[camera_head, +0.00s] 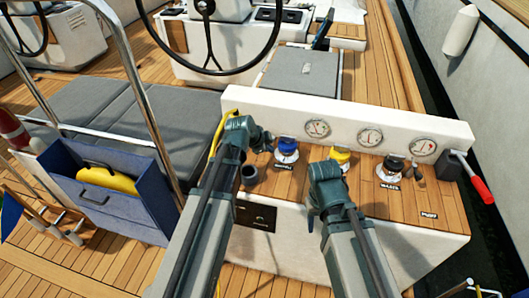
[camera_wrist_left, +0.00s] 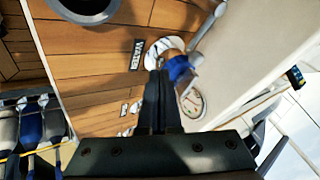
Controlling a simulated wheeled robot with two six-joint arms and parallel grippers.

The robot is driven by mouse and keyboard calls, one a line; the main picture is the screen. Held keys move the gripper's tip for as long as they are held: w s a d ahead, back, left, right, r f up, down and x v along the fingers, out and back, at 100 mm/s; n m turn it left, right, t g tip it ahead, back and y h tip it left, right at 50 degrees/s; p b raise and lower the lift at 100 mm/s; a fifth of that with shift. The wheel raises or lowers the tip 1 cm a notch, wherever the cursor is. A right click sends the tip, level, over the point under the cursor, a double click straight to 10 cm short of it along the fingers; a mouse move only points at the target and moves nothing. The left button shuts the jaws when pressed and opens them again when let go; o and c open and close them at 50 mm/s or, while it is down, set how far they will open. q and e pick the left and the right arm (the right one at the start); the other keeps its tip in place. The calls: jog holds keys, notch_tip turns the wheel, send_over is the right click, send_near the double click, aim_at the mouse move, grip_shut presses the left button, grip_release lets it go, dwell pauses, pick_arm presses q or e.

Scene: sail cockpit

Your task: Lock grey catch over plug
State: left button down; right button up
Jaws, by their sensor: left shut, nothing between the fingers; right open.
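The blue plug (camera_head: 287,145) sits in a pale round inlet on the wooden console top. In the left wrist view the blue plug (camera_wrist_left: 179,68) has a small grey piece (camera_wrist_left: 195,60) beside it, perhaps the catch; its position over the plug is unclear. My left gripper (camera_head: 266,142) is just left of the plug in the head view. In the left wrist view its fingers (camera_wrist_left: 158,75) are shut, empty, and their tips overlap the inlet's edge; contact cannot be told. My right gripper (camera_head: 324,172) is open, in front of the yellow inlet; its fingers are mostly hidden.
A yellow inlet (camera_head: 341,155) and a black inlet (camera_head: 392,166) stand in the row. A dark cup-like holder (camera_head: 249,175) is left of them. A white gauge panel (camera_head: 345,118) rises behind. A red-handled lever (camera_head: 478,186) is at the right end.

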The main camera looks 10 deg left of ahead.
pick_arm(q)
jog(key=shift+w+a+f, duration=0.1)
jog(key=shift+w+f, duration=0.05)
jog(key=shift+w, duration=0.55)
jog(key=shift+w+a+f, duration=0.1)
jog(key=shift+w+a, duration=0.05)
jog(key=shift+w, duration=0.55)
jog(key=shift+w+a+f, duration=0.1)
jog(key=shift+w+f, duration=0.05)
jog(key=shift+w, duration=0.55)
pick_arm(e)
jog(key=shift+f, duration=0.4)
pick_arm(q)
jog(key=shift+w+d, duration=0.55)
jog(key=shift+w, duration=0.35)
jog(key=shift+s+a, duration=0.1)
jog(key=shift+s+a, duration=0.4)
jog(key=shift+s, duration=0.1)
jog(key=shift+s, duration=0.1)
